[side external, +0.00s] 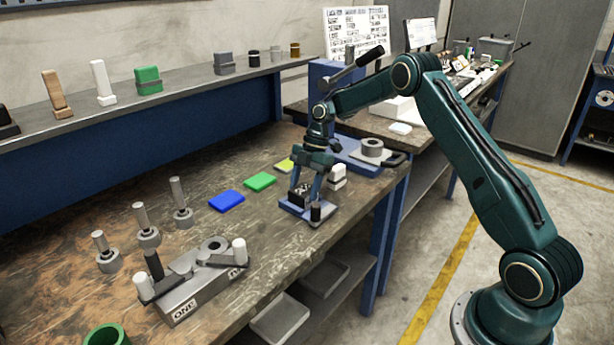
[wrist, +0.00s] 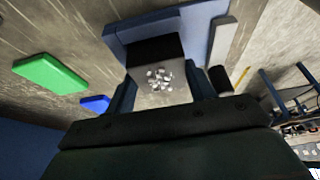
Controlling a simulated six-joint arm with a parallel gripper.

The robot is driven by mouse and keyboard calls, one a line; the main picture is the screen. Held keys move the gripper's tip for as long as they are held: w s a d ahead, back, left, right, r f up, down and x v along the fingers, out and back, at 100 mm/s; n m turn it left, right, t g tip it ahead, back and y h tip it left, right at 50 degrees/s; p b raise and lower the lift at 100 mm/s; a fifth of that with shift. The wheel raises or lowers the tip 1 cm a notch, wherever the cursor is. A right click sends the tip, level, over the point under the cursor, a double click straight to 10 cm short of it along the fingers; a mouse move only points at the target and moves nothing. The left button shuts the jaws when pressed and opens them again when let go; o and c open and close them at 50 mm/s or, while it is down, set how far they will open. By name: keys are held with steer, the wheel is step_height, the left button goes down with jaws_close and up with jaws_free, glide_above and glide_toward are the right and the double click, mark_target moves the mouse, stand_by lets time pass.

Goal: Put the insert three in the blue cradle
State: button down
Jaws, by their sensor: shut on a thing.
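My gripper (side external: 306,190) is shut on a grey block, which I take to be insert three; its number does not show. In the wrist view the block (wrist: 158,95) sits between both fingers, with a cluster of small white bits on its face. A blue cradle (side external: 290,208) lies on the bench directly beneath my gripper, and its blue plate (wrist: 195,22) also shows behind the block in the wrist view. The block is at or just over the cradle; I cannot tell whether it touches, since my fingers hide the contact.
A blue pad (side external: 226,201), a green pad (side external: 260,181) and a yellow pad (side external: 285,165) lie left of my gripper. A white-topped piece (side external: 337,176) stands close on its right. A grey fixture marked ONE (side external: 195,290) and several pegs stand at front left.

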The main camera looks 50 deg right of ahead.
steer(key=c, duration=0.5)
jaws_free()
steer(key=shift+r, duration=0.15)
steer(key=shift+v, duration=3.75)
